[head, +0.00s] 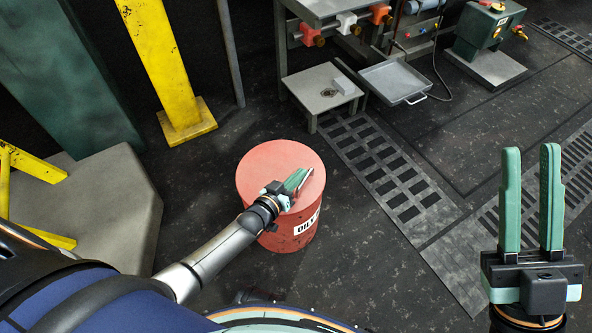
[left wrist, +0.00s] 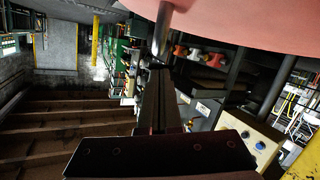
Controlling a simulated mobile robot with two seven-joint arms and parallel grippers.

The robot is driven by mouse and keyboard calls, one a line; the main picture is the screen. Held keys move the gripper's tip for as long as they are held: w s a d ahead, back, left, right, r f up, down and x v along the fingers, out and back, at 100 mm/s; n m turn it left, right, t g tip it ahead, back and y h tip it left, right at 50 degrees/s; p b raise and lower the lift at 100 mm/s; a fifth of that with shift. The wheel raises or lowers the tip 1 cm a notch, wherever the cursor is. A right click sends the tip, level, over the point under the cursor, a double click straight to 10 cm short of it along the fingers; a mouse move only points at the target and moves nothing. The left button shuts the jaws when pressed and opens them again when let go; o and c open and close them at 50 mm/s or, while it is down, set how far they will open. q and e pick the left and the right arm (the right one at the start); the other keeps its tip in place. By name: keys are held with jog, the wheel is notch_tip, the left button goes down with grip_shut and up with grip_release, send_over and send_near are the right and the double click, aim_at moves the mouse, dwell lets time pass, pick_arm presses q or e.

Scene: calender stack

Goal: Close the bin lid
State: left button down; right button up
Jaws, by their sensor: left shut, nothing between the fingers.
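The red bin (head: 290,239) stands upright on the dark floor in the middle of the head view, with a partly hidden "OILY" label on its front. Its round pink-red lid (head: 262,163) lies flat across the top, and no gap shows on the visible side. My left gripper (head: 300,181) is shut and empty, over the lid's right part; whether it touches the lid is unclear. A red curved surface, likely the lid (left wrist: 245,22), fills the top of the left wrist view. My right gripper (head: 531,150) is open and empty, far right of the bin.
A low grey stand (head: 318,93) and a metal tray (head: 394,80) are behind the bin. A yellow post (head: 160,65) stands behind on the left, near a grey block (head: 105,200). Floor grates (head: 385,170) run to the right. Open floor surrounds the bin.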

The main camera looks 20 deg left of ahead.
pick_arm(q)
jog(key=shift+d+f+b, duration=0.3)
jog(key=shift+f+b, duration=0.1)
jog(key=shift+f, duration=0.55)
pick_arm(e)
jog(key=shift+a+f, duration=0.1)
jog(key=shift+f, duration=0.6)
pick_arm(q)
jog(key=shift+s, duration=0.1)
